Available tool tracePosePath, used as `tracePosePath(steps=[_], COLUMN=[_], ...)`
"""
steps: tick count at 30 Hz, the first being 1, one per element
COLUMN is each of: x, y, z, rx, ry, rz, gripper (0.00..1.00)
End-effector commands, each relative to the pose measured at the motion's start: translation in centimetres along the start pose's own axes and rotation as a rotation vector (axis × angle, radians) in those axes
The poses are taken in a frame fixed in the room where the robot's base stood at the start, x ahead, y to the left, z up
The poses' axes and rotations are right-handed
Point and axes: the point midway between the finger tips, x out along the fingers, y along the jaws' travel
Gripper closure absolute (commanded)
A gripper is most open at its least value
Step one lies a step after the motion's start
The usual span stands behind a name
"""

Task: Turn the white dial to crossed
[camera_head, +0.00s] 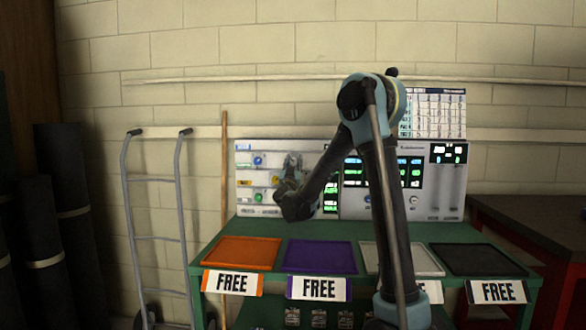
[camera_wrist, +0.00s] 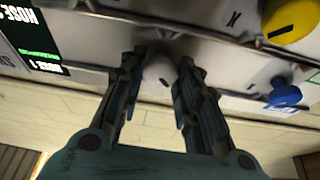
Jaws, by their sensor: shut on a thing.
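The white dial (camera_wrist: 158,76) shows between the two fingers of my gripper (camera_wrist: 161,62) in the wrist view. It is a pale round knob with a small dark mark, mounted on the light control panel. My gripper is shut on it, one finger on each side. In the head view my gripper (camera_head: 291,168) is against the left part of the panel (camera_head: 246,190) and hides the white dial. I cannot read which label the dial points to.
A yellow dial (camera_wrist: 290,18) and a blue dial (camera_wrist: 285,95) are close by on the panel. A lit display (camera_wrist: 32,38) is at the left of the wrist view. Below, a green bench holds orange (camera_head: 241,252), purple (camera_head: 320,257), white and black trays.

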Motion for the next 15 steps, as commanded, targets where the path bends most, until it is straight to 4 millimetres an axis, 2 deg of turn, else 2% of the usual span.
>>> tracePosePath(steps=[8, 15], x=[-0.01, 0.01], y=[-0.16, -0.25], z=[-0.04, -0.1], rx=[0.146, 0.35], ry=[0.001, 0.001], rz=[0.06, 0.145], gripper=[0.93, 0.93])
